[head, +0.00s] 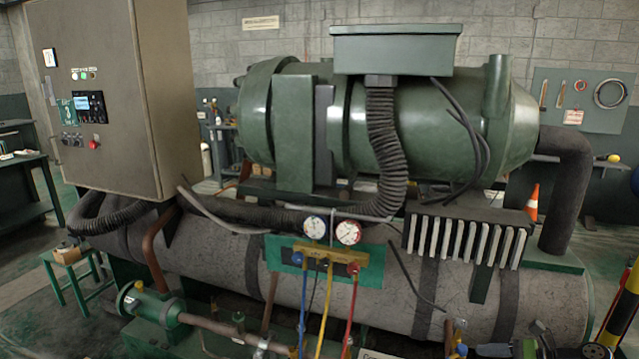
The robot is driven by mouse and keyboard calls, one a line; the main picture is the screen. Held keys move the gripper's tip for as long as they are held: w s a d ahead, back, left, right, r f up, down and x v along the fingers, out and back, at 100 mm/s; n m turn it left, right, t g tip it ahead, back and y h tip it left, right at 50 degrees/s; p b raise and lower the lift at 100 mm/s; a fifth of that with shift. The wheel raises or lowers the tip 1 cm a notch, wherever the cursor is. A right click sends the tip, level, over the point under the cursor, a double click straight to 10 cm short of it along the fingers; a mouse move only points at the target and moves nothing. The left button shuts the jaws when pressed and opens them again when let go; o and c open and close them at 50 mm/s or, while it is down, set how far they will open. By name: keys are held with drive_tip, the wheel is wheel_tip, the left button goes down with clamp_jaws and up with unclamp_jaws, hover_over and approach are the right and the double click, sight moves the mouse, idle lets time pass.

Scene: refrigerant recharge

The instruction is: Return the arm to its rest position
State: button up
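My gripper does not show in the head view, and I can make out no part of my arm for certain. The machine in front of me has a green compressor (430,120) above a grey insulated vessel (370,285). A yellow gauge manifold (325,259) is mounted on a green plate at the front of the vessel. It carries two round dials, a blue one (315,227) and a red one (348,232). Blue (302,300), yellow (326,310) and red (351,310) hoses hang down from it past the bottom edge of the picture.
A tall control cabinet (110,60) stands at the left. A small green stool (70,262) is below it. A black-and-yellow striped object (622,315) stands at the right edge. An orange cone (532,203) is behind the machine. Pipes and valve fittings (150,305) crowd the lower front.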

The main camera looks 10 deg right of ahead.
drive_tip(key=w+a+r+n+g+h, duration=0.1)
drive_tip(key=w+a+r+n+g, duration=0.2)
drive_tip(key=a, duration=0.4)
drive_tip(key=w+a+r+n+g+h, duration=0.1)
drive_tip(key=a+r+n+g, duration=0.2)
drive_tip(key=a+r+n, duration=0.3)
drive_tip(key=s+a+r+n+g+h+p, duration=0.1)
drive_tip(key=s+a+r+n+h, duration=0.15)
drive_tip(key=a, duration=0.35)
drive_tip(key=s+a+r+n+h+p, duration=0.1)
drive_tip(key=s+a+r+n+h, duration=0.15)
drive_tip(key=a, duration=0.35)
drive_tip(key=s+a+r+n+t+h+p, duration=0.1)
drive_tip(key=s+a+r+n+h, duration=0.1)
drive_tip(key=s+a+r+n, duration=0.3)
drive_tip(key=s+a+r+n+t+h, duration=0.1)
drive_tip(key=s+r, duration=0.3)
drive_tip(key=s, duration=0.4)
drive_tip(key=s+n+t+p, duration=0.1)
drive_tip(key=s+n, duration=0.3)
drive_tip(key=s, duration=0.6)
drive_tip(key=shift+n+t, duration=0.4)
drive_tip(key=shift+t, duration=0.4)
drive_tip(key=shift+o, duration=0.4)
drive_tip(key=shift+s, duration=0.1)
